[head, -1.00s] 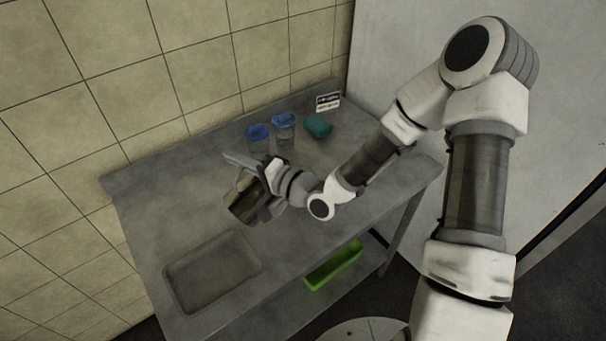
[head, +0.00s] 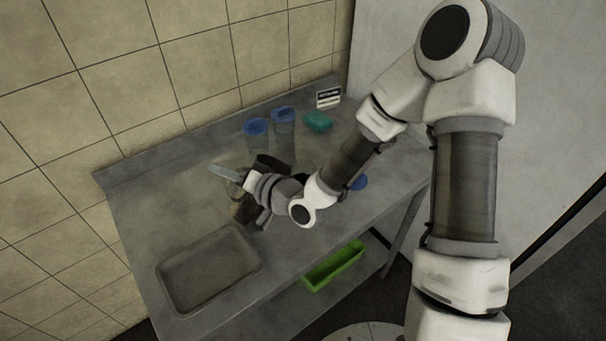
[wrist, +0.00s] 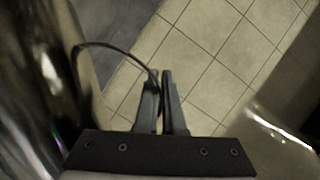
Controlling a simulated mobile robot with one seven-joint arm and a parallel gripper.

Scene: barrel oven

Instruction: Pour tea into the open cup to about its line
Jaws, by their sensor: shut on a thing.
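My gripper (wrist: 161,76) is shut on the thin dark handle (wrist: 118,53) of a shiny metal pot (wrist: 38,90), which fills the left of the wrist view. In the head view the brownish pot (head: 238,208) is partly hidden behind my wrist, over the table behind the sunken tray. Two clear cups with blue lids (head: 256,128) (head: 283,115) stand near the wall. A dark rounded shape (head: 272,162) shows just behind my wrist; I cannot tell if it is part of the pot. No open cup, fill line or tea can be made out.
A teal block (head: 318,121) and a small sign (head: 328,97) stand at the back right of the grey table (head: 150,200). A blue disc (head: 360,183) lies right of my forearm. A sunken tray (head: 210,268) is at front left. A green bin (head: 335,264) sits on the shelf below.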

